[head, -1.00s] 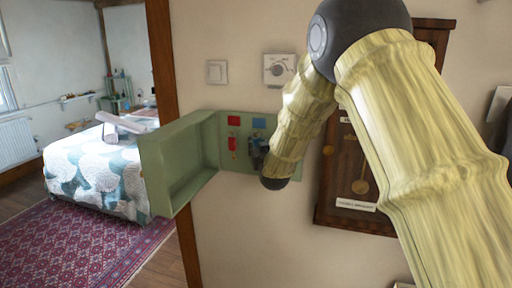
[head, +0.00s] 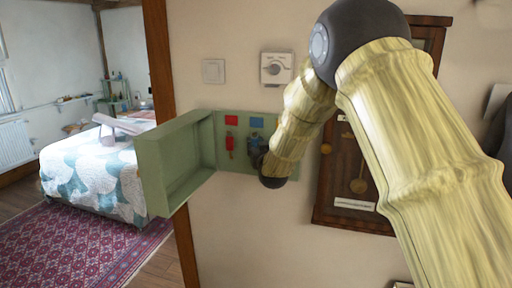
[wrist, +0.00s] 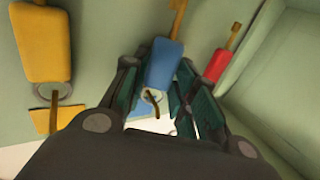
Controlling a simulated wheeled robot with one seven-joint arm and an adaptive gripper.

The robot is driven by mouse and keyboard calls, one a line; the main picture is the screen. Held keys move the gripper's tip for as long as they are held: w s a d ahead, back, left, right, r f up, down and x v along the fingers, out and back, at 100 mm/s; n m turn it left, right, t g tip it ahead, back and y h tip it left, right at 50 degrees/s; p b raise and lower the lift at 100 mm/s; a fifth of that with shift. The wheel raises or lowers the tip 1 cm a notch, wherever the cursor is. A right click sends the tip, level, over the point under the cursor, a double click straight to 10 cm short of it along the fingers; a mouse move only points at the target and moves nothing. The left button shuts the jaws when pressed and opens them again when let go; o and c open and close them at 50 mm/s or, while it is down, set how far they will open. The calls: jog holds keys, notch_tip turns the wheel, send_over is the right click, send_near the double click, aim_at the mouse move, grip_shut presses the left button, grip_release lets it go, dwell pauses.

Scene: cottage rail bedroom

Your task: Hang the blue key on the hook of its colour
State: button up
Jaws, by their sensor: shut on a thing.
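The blue key (wrist: 165,64) is between the two fingers of my gripper (wrist: 160,78) in the wrist view, and the gripper is shut on it. Its ring end lies at a brass hook (wrist: 153,104) beside the blue colour patch (wrist: 138,114). I cannot tell whether the hook passes through the ring. In the head view the blue patch (head: 257,122) shows on the back of the open green key cabinet (head: 180,141). My gripper (head: 257,152) is just below that patch and mostly hides the key.
A red key (wrist: 215,65) hangs close on one side and a yellow key (wrist: 44,45) on the other. The cabinet's open door (head: 152,178) stands out to the left. A dark wall clock (head: 328,190) is right of the cabinet, behind my arm.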

jog(key=o, duration=1)
jog(key=shift+s, duration=0.1)
jog(key=v, duration=1.1)
jog(key=s+d+f+m+g+h, duration=0.1)
jog(key=s+d+f+g, duration=0.25)
jog(key=s+f, duration=0.65)
jog(key=s+d+f+g+h+b, duration=0.15)
jog(key=s+d+f, duration=0.25)
jog(key=f, duration=1.3)
jog(key=s+d+f+m+g, duration=0.1)
jog(key=s+d+f+g, duration=0.3)
jog(key=s+f, duration=0.65)
jog(key=s+d+f+g, duration=0.2)
jog(key=s+f, duration=0.4)
jog(key=s, duration=0.5)
jog(key=s+d+f+g+h, duration=0.1)
jog(key=s+d+f+g, duration=0.1)
jog(key=s+f, duration=0.4)
jog(key=s+d+f+g, duration=0.3)
jog(key=s+f, duration=0.4)
jog(key=s, duration=0.9)
jog(key=shift+s+m+g, duration=0.25)
jog(key=shift+m+g, duration=0.15)
jog(key=shift+g, duration=0.4)
